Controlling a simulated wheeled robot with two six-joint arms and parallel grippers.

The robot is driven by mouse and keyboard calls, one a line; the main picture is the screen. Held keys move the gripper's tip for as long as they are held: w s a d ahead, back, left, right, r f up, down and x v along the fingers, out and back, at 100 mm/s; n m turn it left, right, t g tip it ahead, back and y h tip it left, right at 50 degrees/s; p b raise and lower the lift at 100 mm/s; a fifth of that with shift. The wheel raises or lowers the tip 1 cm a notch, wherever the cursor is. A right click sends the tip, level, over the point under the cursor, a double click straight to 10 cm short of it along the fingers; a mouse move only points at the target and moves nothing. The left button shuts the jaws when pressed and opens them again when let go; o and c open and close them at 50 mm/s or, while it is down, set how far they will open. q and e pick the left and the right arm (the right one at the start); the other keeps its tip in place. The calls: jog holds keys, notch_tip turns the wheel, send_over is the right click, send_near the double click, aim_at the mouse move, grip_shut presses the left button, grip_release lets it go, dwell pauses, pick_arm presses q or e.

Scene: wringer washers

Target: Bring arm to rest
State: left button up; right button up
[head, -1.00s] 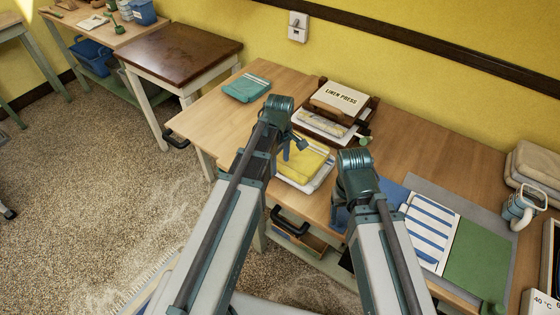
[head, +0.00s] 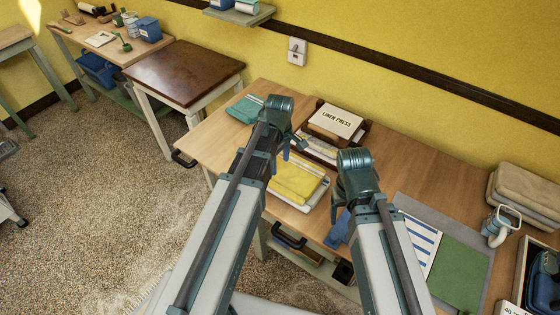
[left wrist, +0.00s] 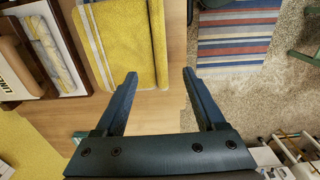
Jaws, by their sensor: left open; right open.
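My left gripper (left wrist: 158,98) is open and empty in the left wrist view, its two blue fingers apart above the wooden table's edge. In the head view my left gripper (head: 293,142) is mostly hidden behind its own wrist, over the table beside a folded yellow cloth (head: 296,181). The yellow cloth also shows beyond the fingers in the left wrist view (left wrist: 124,40). My right gripper (head: 339,230) shows only as a blue piece beside its wrist, near the table's front edge. Nothing is seen held in it. Both arms reach forward, roughly parallel.
A dark-topped table (head: 185,72) stands left. Open carpet (head: 95,190) lies left of my arms.

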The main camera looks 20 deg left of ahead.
pick_arm(q)
jog(key=shift+r, duration=0.5)
pick_arm(e)
jog(key=shift+r, duration=0.45)
pick_arm(q)
jog(key=s+d+f+m+b, duration=0.2)
jog(key=s+d+m, duration=0.3)
jog(key=s+m, duration=0.2)
jog(key=s+d+f+m+y+b, duration=0.1)
jog(key=s+d+m, duration=0.4)
jog(key=m, duration=0.5)
notch_tip(320, 180, down, 2)
jog(key=shift+s+d+m+b, duration=0.25)
jog(key=shift+s+m+b, duration=0.15)
jog(key=shift+s+b, duration=0.6)
pick_arm(e)
notch_tip(320, 180, down, 5)
jog(key=shift+f, duration=0.1)
